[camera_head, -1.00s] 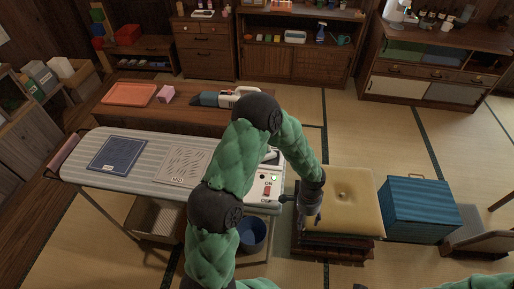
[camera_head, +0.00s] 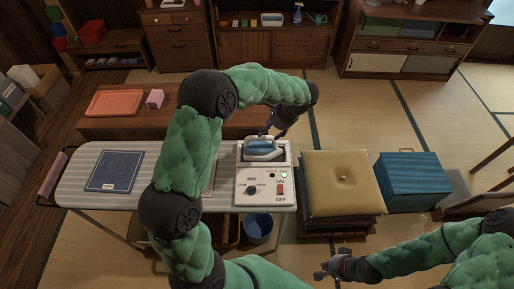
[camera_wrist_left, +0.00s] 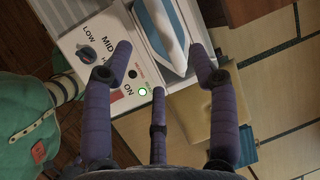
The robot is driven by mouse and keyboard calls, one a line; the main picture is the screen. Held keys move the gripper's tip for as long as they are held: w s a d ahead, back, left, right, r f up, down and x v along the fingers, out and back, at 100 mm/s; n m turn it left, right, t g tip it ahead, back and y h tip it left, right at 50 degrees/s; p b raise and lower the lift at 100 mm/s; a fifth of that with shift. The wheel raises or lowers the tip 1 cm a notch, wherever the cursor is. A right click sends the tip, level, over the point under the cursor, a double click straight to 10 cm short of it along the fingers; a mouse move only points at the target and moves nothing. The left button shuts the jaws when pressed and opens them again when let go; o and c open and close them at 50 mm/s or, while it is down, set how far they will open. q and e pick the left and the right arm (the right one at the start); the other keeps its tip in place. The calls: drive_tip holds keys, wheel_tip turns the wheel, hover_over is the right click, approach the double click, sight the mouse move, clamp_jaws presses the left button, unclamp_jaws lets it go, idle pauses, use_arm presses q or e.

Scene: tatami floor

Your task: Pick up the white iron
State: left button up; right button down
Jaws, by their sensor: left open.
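The white iron (camera_head: 262,150) has a blue middle and sits in its rest on the control box (camera_head: 243,188) at the right end of the ironing board (camera_head: 135,168). In the left wrist view the iron (camera_wrist_left: 163,28) lies beyond my fingertips, near the top edge. My left gripper (camera_head: 272,133) is at the far side of the iron, close above it.
A low table (camera_head: 140,125) behind the board holds an orange tray (camera_head: 114,103) and a pink block (camera_head: 155,98). A blue bucket (camera_head: 257,230) stands under the board.

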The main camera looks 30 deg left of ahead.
sight(261, 138)
use_arm(q)
drive_tip(key=x, duration=0.4)
drive_tip(key=shift+a+b, duration=0.1)
drive_tip(key=shift+b, duration=0.2)
drive_tip(key=shift+b+x, duration=0.65)
drive_tip(key=shift+x, duration=1.95)
drive_tip(key=shift+w, duration=0.15)
clamp_jaws()
drive_tip(key=shift+r, duration=0.1)
